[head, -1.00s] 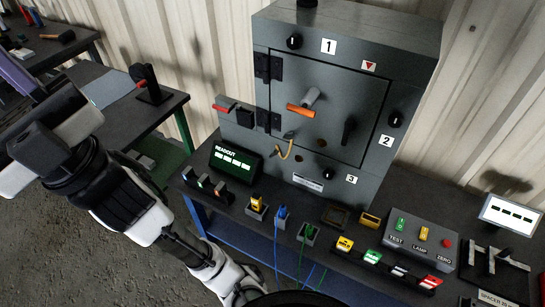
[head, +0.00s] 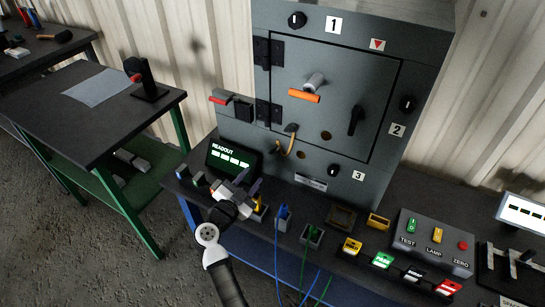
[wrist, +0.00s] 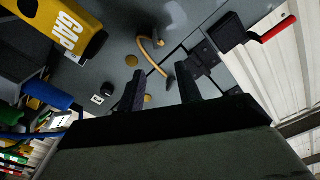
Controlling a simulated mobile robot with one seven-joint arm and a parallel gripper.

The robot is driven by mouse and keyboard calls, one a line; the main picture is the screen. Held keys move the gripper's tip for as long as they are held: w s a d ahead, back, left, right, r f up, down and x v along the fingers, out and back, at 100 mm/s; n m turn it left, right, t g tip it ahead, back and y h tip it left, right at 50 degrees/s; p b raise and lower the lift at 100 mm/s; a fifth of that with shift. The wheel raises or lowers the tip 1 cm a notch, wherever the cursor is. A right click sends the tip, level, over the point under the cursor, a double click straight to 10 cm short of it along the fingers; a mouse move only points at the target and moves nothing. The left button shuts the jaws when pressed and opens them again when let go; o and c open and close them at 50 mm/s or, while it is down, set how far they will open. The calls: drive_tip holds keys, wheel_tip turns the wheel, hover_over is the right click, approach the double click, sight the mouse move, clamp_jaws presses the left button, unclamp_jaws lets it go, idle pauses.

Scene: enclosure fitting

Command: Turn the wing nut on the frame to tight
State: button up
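The grey cabinet (head: 335,170) stands on the bench and has a framed door (head: 330,90). Its frame carries round black knobs with pale marks: one by label 1 (head: 297,20), one by label 2 (head: 407,104) and one by label 3 (head: 334,171). I cannot tell which fitting is the wing nut. My gripper (head: 250,184) is low in front of the cabinet's lower left, near the readout box. In the wrist view its two fingers (wrist: 160,76) are apart with nothing held between them. The cabinet face lies beyond them.
An orange-handled fitting (head: 304,96) and a black lever (head: 356,120) stick out from the door. A yellow hose (wrist: 150,52) hangs below it. The readout box (head: 232,160), a yellow lettered block (wrist: 62,28) and a red-handled bracket (wrist: 278,30) are near my gripper.

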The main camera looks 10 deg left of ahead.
sight(273, 152)
drive_tip(key=shift+w+d+f, duration=0.15)
drive_tip(key=shift+d+f, duration=0.05)
drive_tip(key=shift+f, duration=0.3)
drive_tip(key=p+x, duration=0.1)
drive_tip(key=x, duration=1.2)
drive_tip(key=shift+w, duration=0.25)
clamp_jaws()
